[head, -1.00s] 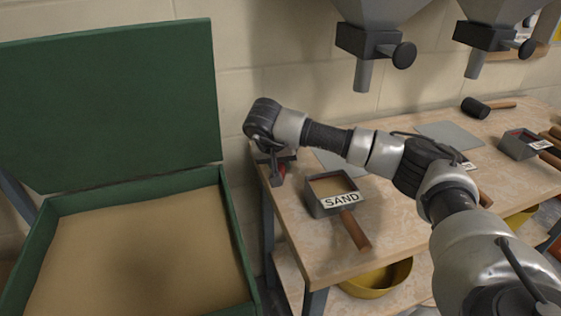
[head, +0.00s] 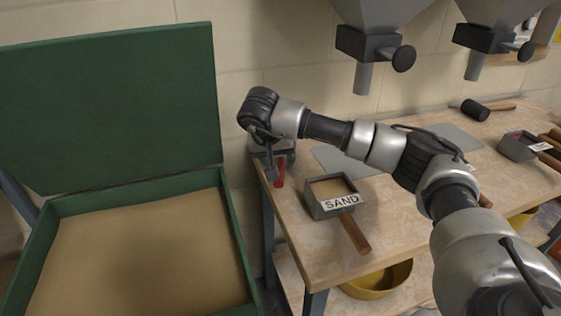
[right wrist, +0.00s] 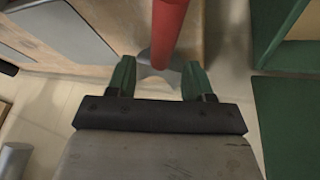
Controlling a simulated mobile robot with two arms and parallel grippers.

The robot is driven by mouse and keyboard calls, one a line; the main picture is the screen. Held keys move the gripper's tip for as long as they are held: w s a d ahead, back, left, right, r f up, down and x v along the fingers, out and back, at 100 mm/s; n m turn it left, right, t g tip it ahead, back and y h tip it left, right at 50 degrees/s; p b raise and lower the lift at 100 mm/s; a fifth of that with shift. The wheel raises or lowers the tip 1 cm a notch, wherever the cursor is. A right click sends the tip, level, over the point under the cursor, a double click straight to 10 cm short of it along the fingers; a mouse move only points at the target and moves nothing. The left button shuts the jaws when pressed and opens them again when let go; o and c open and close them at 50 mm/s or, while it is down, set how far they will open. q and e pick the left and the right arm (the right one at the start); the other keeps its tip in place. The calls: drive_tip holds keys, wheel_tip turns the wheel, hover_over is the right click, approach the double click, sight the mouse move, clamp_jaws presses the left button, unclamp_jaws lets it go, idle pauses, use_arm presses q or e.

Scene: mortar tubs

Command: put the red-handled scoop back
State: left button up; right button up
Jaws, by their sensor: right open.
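The red-handled scoop is at the back left corner of the table; its red handle (head: 281,172) shows beneath my right wrist in the head view. In the right wrist view the red handle (right wrist: 169,32) comes down from the top, with a grey metal part (right wrist: 158,72) at its lower end between the green fingers. My right gripper (right wrist: 158,78) is open around that end, and I see no clear contact. In the head view my right gripper (head: 268,150) is mostly hidden by the wrist. I cannot tell whether the scoop rests on the table. My left gripper is out of view.
A green open-lidded sand bin (head: 245,265) is at the left. Hoppers (head: 365,45) hang above the table. Another tub (head: 517,147) and a mallet (head: 475,109) are farther right.

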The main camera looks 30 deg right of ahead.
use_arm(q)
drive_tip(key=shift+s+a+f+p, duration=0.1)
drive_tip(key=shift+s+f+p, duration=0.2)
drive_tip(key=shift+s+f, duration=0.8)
use_arm(e)
drive_tip(key=v, duration=0.8)
drive_tip(key=shift+r, duration=0.15)
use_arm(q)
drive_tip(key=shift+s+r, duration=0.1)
